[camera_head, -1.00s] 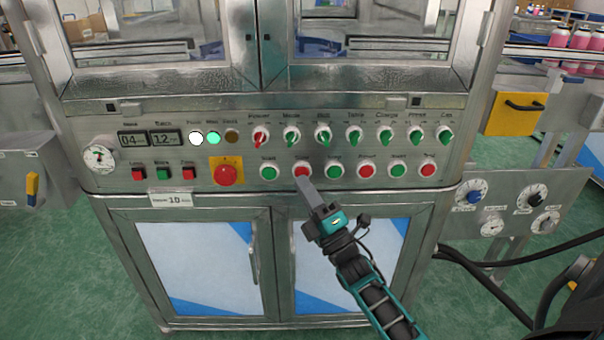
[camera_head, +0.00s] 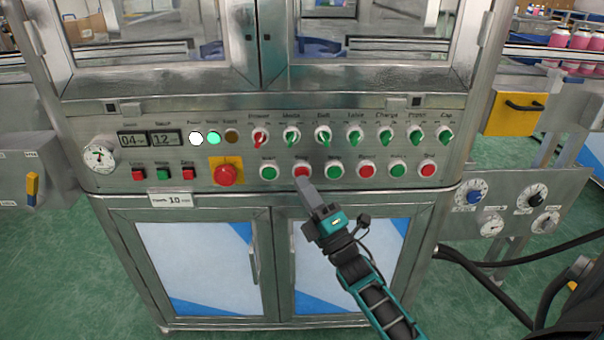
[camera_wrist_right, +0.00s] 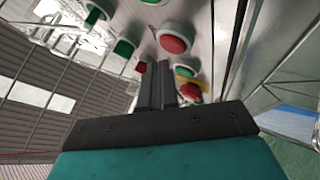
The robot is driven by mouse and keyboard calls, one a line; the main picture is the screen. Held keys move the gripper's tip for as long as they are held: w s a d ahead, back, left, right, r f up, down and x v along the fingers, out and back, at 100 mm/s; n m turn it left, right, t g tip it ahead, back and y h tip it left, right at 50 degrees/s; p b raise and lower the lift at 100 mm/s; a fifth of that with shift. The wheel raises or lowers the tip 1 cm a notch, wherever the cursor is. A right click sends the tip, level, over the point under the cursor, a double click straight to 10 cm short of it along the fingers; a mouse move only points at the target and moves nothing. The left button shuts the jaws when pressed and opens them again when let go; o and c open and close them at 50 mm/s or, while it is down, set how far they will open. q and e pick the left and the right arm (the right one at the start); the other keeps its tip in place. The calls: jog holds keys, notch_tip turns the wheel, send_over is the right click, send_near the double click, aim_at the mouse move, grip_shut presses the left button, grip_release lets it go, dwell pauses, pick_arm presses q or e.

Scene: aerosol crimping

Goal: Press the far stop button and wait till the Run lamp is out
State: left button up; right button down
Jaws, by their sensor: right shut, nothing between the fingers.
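The control panel has a lower row of alternating green and red round buttons. The first red button (camera_head: 302,171) of that row, second from the left, is just above the tip of my right gripper (camera_head: 304,184). It also shows in the right wrist view as a red cap in a pale ring (camera_wrist_right: 172,42), beyond the fingers (camera_wrist_right: 160,68). The right gripper is shut and empty; I cannot tell whether its tip touches the button. The Run lamp (camera_head: 213,138) glows green, between a lit white lamp and a dark amber one. My left gripper is not in view.
A large red mushroom button (camera_head: 225,175) on a yellow plate lies left of the row. Further red buttons (camera_head: 366,170) (camera_head: 428,169) lie to the right. Selector knobs (camera_head: 323,136) line the row above. Cabinet doors (camera_head: 195,265) are below.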

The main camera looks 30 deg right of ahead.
dwell(0.5)
jog(key=shift+w+d, duration=0.2)
jog(key=shift+w, duration=0.15)
jog(key=shift+w+d+b, duration=0.2)
jog(key=shift+w+b, duration=0.15)
jog(key=shift+b, duration=0.15)
dwell(0.4)
jog(key=shift+s, duration=0.15)
jog(key=shift+s+a+p, duration=0.4)
jog(key=shift+s+p, duration=0.05)
jog(key=shift+s, duration=0.1)
dwell(0.3)
jog(key=s+a, duration=0.1)
jog(key=s+p, duration=0.1)
jog(key=s, duration=0.1)
jog(key=s+a+p, duration=0.1)
jog(key=shift+s+a, duration=0.15)
jog(key=shift+a, duration=0.15)
